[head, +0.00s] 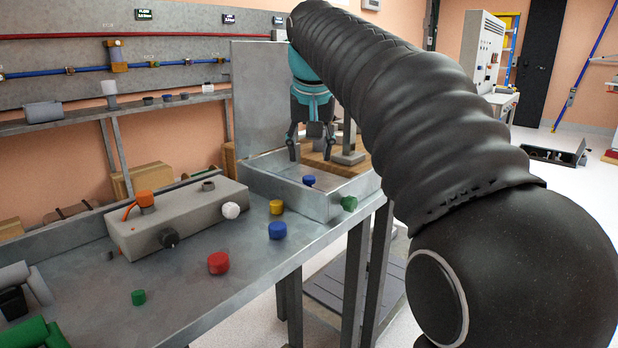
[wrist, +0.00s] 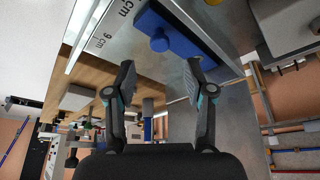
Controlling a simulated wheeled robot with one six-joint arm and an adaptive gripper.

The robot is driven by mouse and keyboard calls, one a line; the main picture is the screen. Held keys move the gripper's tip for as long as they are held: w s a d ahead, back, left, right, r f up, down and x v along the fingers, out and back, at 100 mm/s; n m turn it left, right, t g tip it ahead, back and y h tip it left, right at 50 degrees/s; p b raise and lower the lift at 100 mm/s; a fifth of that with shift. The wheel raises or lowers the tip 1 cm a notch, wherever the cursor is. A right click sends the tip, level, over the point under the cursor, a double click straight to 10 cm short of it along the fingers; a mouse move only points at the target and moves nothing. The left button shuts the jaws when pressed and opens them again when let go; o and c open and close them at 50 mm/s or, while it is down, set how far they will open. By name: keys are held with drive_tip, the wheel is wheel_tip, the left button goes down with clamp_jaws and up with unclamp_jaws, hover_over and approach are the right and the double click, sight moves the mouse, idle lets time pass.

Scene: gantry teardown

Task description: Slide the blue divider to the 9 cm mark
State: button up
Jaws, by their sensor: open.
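The blue divider (wrist: 192,38) is a flat blue bar with a round knob at the upper middle of the wrist view. A white scale (wrist: 90,32) runs along the metal edge to its left, with a "9 cm" label; another label's number is cut off. The divider lies up and right of the 9 cm label, apart from it. My gripper (wrist: 160,65) is open, its fingers either side of the knob in the picture and empty. In the head view, my gripper (head: 310,150) hangs above the metal tray (head: 258,182), where a small blue part shows.
On the bench (head: 190,290) stand a grey block (head: 185,222) with knobs, a red cap (head: 218,263), a blue cap (head: 277,230), a yellow cap (head: 277,207) and green caps. The tray walls and tall back panel (head: 258,95) stand close around my gripper.

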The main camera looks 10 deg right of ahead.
sight(309, 177)
drive_tip(key=b+x, duration=0.1)
drive_tip(key=x, duration=0.5)
drive_tip(key=shift+w+f, duration=0.1)
drive_tip(key=shift+f, duration=0.1)
clamp_jaws()
